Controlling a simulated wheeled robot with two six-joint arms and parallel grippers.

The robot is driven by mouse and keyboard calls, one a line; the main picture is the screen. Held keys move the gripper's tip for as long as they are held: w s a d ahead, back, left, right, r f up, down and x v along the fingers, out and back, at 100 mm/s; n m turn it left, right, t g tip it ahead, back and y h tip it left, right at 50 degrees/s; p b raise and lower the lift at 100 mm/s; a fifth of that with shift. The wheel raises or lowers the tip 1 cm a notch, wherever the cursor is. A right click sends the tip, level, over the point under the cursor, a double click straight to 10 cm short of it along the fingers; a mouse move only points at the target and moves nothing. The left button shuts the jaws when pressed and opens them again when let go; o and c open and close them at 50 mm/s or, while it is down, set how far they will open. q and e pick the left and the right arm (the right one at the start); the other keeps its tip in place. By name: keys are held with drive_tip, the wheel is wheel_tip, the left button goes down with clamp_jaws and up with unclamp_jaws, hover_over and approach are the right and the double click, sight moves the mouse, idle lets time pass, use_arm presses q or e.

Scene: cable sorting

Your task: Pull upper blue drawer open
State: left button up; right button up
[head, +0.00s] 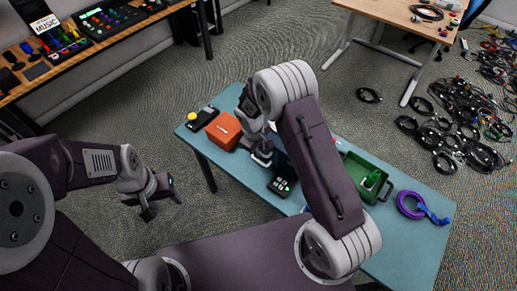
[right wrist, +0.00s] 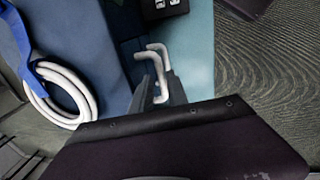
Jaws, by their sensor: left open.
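A dark blue unit (right wrist: 95,25) fills the upper left of the right wrist view; in the head view only a small dark blue part (head: 279,150) shows beside my right arm. Pale bent bars (right wrist: 159,52), which look like drawer handles, stick out beside it. My right gripper (right wrist: 160,88) has its fingertips at these bars; whether it is shut on one I cannot tell. In the head view my right gripper (head: 262,148) is low over the teal table. I cannot tell the upper drawer from the lower one. My left gripper (head: 156,194) is open and empty, off the table.
The teal table (head: 235,180) holds an orange case (head: 223,130), a black device (head: 281,184), a green bin (head: 365,176) and a purple cable coil (head: 410,204). A pale coil with blue strap (right wrist: 65,95) lies left in the wrist view. Cables litter the floor at right.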

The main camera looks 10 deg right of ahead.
drive_tip(key=shift+d+f, duration=0.1)
drive_tip(key=shift+f, duration=0.1)
drive_tip(key=shift+a, duration=0.2)
clamp_jaws()
idle(1.1)
